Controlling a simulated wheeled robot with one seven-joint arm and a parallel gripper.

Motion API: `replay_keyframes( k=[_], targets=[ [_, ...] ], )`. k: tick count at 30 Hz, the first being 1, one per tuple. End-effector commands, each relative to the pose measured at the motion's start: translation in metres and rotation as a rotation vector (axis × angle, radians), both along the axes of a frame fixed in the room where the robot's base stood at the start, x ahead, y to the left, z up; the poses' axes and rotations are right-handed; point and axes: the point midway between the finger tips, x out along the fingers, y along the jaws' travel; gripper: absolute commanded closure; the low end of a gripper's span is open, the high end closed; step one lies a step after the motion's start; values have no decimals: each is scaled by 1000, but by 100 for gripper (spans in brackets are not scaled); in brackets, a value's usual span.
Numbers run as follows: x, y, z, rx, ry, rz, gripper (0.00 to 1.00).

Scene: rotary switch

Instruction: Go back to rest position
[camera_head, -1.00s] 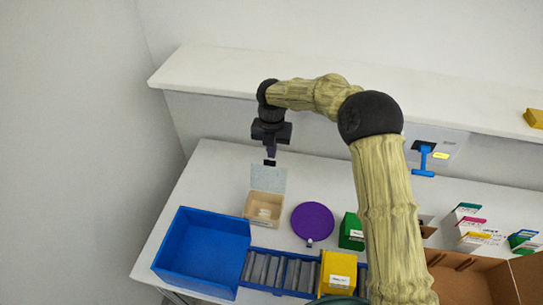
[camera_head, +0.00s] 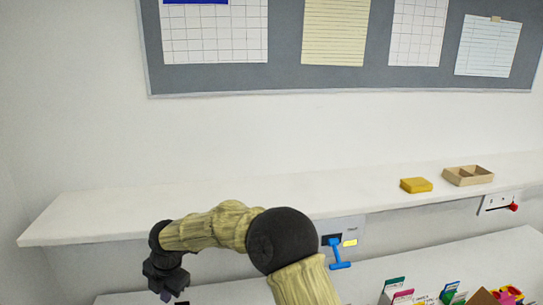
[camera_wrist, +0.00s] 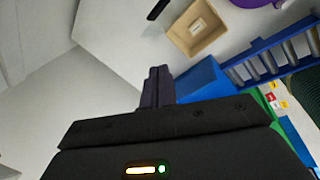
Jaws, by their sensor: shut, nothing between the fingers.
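My gripper (camera_head: 170,297) hangs at the lower left of the head view, in front of the white shelf edge. In the wrist view, the dark fingers of my gripper (camera_wrist: 157,88) are together with nothing between them. They point over a pale surface, apart from the blue bin (camera_wrist: 205,78) and the small beige box (camera_wrist: 197,28). The blue lever (camera_head: 337,254) sits on a grey wall panel with a yellow label, right of my arm's elbow. My gripper is well away from it.
A white shelf (camera_head: 100,217) runs along the wall, bearing a yellow box (camera_head: 416,185) and a wooden tray (camera_head: 468,176). A white panel with a red knob (camera_head: 513,206) is at the right. A roller rack (camera_wrist: 270,62) shows in the wrist view.

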Motion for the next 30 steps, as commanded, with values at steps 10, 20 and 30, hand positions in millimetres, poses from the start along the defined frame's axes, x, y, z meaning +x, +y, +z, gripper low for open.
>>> replay_keyframes(
  k=[10,20,30],
  targets=[
    [-1,-179,38,-1,78,-924,100],
    [-65,-342,63,136,157,-1916,100],
    [-146,-425,67,340,249,-2655,100]
  ],
)
